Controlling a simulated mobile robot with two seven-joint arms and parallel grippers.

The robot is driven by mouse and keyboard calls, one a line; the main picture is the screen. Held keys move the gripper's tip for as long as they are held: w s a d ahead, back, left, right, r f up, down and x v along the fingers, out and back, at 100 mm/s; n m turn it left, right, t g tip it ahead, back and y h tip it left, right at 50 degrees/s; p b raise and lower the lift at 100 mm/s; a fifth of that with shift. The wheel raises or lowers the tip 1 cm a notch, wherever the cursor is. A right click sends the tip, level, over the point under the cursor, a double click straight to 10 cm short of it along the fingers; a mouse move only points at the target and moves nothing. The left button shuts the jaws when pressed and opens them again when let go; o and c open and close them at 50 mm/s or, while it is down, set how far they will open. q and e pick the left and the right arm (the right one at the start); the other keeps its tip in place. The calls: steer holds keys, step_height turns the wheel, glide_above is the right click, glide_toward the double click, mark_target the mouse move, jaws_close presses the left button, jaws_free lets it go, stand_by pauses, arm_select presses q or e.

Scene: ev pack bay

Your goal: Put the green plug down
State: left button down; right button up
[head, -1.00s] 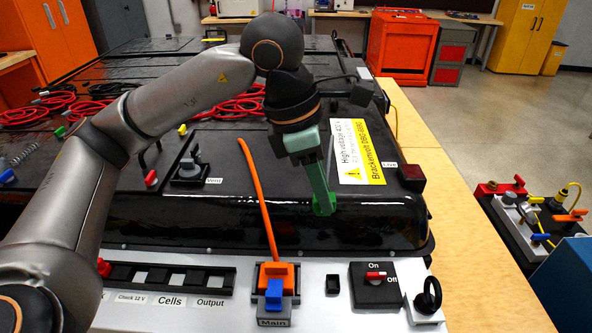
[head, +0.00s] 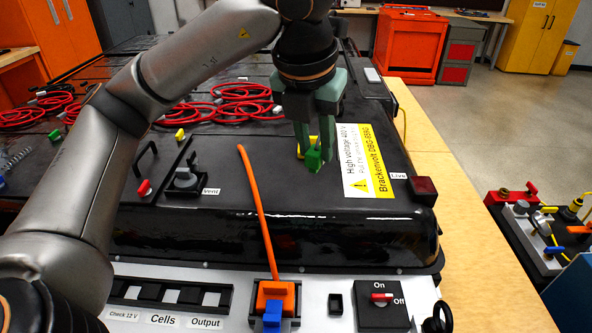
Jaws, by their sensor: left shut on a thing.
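The green plug (head: 315,158) is between the fingertips of my left gripper (head: 314,148), which is shut on it. They are over the black pack lid (head: 260,185), just left of the yellow and white high voltage label (head: 366,160). I cannot tell whether the plug touches the lid. A yellow piece (head: 303,147) shows partly behind the fingers. My right gripper is not in view.
An orange cable (head: 257,210) runs to the orange and blue Main connector (head: 275,300). The front panel has an On/Off switch (head: 381,297). Red cables (head: 240,100) lie farther back on the lid. A dark red Live block (head: 424,188) sits at the right edge.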

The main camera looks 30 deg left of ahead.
arm_select(q)
steer(key=w+a+f, duration=0.2)
steer(key=w+a+f+b, duration=0.1)
steer(key=a+f, duration=0.1)
steer(key=f, duration=0.1)
steer(key=w+a+f, duration=0.2)
steer(key=a, duration=0.1)
steer(key=shift+w+f+b, duration=0.2)
steer(key=shift+w+b, duration=0.1)
steer(key=shift+w+a+f, duration=0.15)
steer(key=shift+a+f, duration=0.05)
steer(key=shift+f, duration=1.65)
steer(key=shift+f+b, duration=0.6)
steer(key=shift+f, duration=0.05)
steer(key=c, duration=0.7)
jaws_free()
steer(key=shift+r, duration=0.1)
